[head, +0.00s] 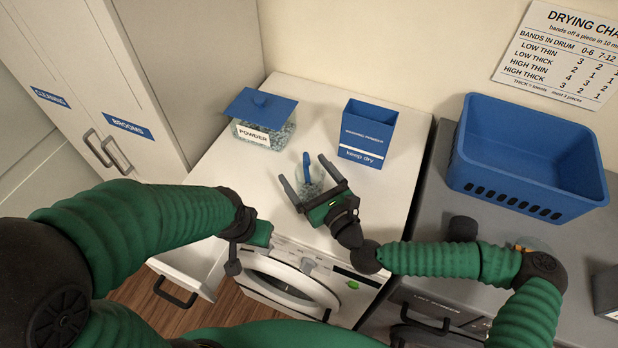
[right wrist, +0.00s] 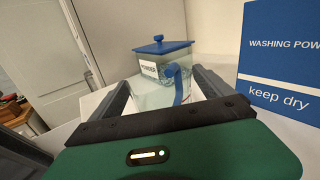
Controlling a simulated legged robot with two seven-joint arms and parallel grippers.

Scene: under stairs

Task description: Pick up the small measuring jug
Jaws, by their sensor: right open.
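The small measuring jug (head: 311,187) is clear with a blue handle. It stands on the white top of the washing machine, in front of the powder boxes. My right gripper (head: 304,170) is open, with one finger on each side of the jug. In the right wrist view the jug (right wrist: 150,97) shows between the two fingers, its blue handle toward the right finger; I cannot tell whether they touch. My left gripper (head: 248,250) hangs at the machine's front edge, away from the jug; its jaws are unclear.
A clear powder box (head: 262,133) with a blue lid stands behind left of the jug. A blue washing powder carton (head: 367,133) stands behind right. A blue basket (head: 528,160) sits on the grey machine at right. A tall cupboard (head: 120,80) bounds the left.

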